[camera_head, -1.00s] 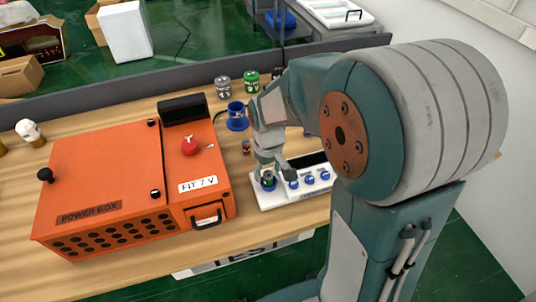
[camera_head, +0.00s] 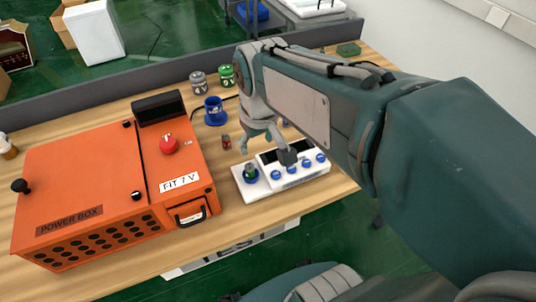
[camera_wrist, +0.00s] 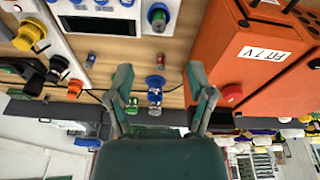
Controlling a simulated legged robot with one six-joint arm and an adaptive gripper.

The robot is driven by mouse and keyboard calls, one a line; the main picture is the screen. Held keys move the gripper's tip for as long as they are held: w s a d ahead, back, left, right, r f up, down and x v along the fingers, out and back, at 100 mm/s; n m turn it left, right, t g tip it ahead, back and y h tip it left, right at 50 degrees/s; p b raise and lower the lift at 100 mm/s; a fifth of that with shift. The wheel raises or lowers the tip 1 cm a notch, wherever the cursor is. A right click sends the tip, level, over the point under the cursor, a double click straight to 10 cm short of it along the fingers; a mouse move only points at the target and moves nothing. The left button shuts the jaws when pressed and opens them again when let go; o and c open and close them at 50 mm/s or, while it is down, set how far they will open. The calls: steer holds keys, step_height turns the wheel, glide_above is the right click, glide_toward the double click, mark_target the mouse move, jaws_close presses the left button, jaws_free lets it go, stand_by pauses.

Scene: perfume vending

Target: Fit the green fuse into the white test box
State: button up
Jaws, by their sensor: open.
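The green fuse (camera_head: 250,171) stands in the blue ring socket at the left end of the white test box (camera_head: 285,189); its exact depth is too small to tell. The fuse also shows in the wrist view (camera_wrist: 158,16) at the top, beside the box's display panel (camera_wrist: 95,24). My gripper (camera_head: 266,150) is open and empty, above and behind the box, apart from the fuse. In the wrist view my open fingers (camera_wrist: 160,80) spread with nothing held between them.
The orange power box (camera_head: 90,185) stands left of the test box. A blue mug (camera_head: 214,112), a small red fuse (camera_head: 226,142), a green can (camera_head: 226,75) and a grey can (camera_head: 198,80) stand behind. Bare table lies in front of the test box.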

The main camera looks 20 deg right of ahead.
steer(key=s+r+m+t, duration=0.1)
steer(key=s+t, duration=0.2)
steer(key=s, duration=0.5)
steer(key=shift+s+r+m, duration=0.15)
steer(key=shift+m, duration=0.25)
steer(key=shift+d, duration=0.1)
